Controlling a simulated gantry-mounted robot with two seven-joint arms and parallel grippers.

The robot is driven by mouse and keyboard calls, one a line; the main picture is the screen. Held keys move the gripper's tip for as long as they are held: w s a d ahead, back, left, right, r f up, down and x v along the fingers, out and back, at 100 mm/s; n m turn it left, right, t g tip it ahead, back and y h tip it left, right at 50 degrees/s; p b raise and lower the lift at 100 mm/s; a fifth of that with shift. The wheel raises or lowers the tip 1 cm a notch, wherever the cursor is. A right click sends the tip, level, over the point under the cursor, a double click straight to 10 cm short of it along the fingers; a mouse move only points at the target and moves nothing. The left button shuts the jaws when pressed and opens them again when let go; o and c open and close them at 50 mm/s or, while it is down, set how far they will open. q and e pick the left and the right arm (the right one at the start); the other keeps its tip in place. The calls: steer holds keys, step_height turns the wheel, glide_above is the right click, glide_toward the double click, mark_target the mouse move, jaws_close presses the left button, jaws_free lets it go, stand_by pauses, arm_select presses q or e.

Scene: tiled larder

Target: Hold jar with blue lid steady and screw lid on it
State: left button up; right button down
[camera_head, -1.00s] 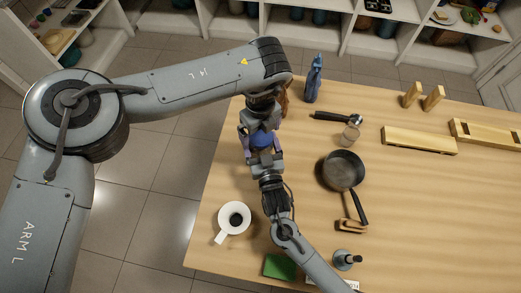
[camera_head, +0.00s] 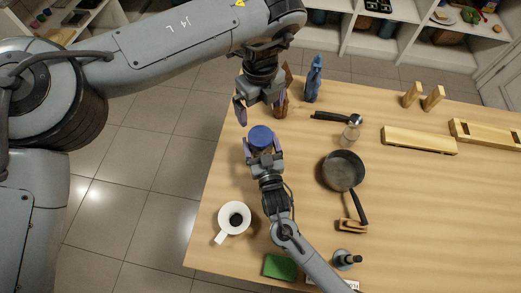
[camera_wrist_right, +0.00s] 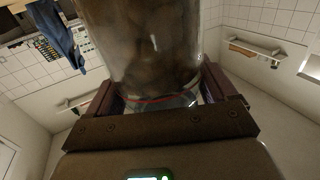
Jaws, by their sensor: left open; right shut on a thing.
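The blue lid (camera_head: 260,137) shows as a blue disc on top of the jar in the head view. The jar's body is mostly hidden beneath it there; in the right wrist view the glass jar (camera_wrist_right: 150,45) fills the upper middle, with brownish contents. My right gripper (camera_head: 263,151) is shut on the jar, one finger on each side. My left gripper (camera_head: 261,109) is open and empty, higher up and beyond the lid, clear of it. Whether the lid is fully tight cannot be told.
A white mug (camera_head: 234,218) stands at the near left and a green block (camera_head: 280,267) at the near edge. A brown object (camera_head: 284,100) is partly behind my left gripper.

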jaws_free()
steer(key=shift+s, duration=0.1)
steer(key=p+v, duration=0.1)
steer(key=v, duration=0.9)
steer(key=shift+s+p, duration=0.3)
steer(key=shift+p, duration=0.05)
steer(key=shift+d, duration=0.1)
steer(key=shift+r, duration=0.1)
